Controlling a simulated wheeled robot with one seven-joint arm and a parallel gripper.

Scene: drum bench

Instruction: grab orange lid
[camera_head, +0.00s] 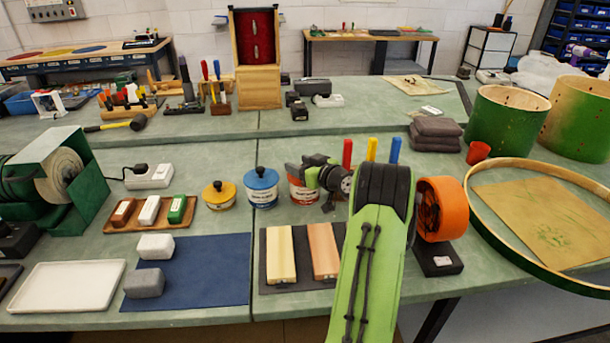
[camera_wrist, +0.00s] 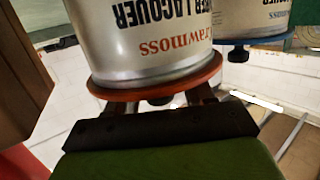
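The orange lid (camera_wrist: 160,80) sits on a silver lacquer can (camera_wrist: 150,40), which appears upside down in the wrist view. In the head view the same can (camera_head: 303,194) stands on the bench, and its lid is largely hidden by my gripper (camera_head: 306,172). In the wrist view my gripper (camera_wrist: 161,98) has its two fingers apart at the lid, with the lid's small dark knob (camera_wrist: 160,99) between them. I see gaps beside the knob; contact with the lid itself is unclear.
A can with a blue lid (camera_head: 261,178) stands just left, and a low tin with a yellow lid (camera_head: 219,190) stands beyond it. Red, yellow and blue upright handles (camera_head: 371,149) are close on the right. Wooden blocks (camera_head: 281,254) lie in front.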

